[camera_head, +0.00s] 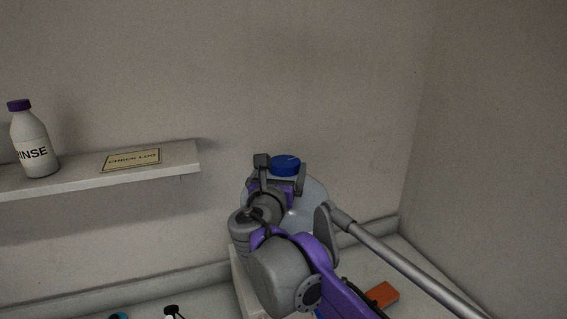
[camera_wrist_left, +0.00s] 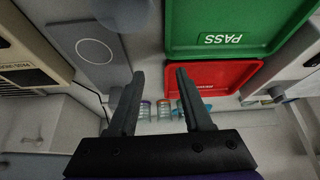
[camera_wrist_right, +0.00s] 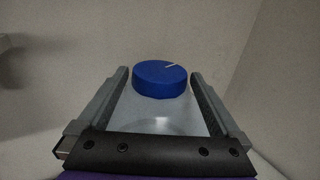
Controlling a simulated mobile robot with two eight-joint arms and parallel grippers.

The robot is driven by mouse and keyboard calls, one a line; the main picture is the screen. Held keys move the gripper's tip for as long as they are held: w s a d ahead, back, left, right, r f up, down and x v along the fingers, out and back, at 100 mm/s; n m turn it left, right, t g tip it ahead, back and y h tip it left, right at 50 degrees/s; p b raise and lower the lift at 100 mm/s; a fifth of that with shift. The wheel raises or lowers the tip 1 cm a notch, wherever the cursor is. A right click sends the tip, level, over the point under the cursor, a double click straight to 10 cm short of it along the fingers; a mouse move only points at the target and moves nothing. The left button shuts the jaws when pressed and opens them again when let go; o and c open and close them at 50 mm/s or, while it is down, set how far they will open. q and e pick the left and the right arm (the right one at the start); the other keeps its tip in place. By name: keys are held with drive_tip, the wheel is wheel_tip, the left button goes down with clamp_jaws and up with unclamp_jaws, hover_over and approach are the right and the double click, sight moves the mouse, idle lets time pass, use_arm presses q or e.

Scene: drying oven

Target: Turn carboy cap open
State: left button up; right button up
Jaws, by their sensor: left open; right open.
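The carboy (camera_head: 313,204) is a pale translucent vessel standing in the corner, with a round blue cap (camera_head: 286,165) that has a white mark line on top. The cap also shows in the right wrist view (camera_wrist_right: 160,79), above and between the fingers. My right gripper (camera_wrist_right: 158,85) is open, with one finger on each side of the cap; gaps show between fingers and cap in that view. In the head view my right arm hides much of the carboy. My left gripper (camera_wrist_left: 150,75) is open and empty, away from the carboy, and is outside the head view.
A wall shelf (camera_head: 100,178) at left holds a RINSE bottle (camera_head: 34,143) and a sign (camera_head: 131,160). An orange block (camera_head: 382,295) lies on the bench at lower right. Green (camera_wrist_left: 240,45) and red (camera_wrist_left: 212,88) trays show in the left wrist view. Walls close in behind and right.

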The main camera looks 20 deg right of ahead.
drive_tip(key=shift+x, duration=1.15)
drive_tip(key=c, duration=1)
drive_tip(key=shift+w+a+r+m+g+h, duration=0.1)
drive_tip(key=shift+a+m+g+h, duration=0.05)
drive_tip(key=shift+m+g+h, duration=0.55)
drive_tip(key=shift+m+g+h+p, duration=0.4)
drive_tip(key=shift+m+g+h, duration=0.45)
drive_tip(key=shift+h, duration=0.25)
drive_tip(key=o, duration=1)
drive_tip(key=shift+a, duration=0.1)
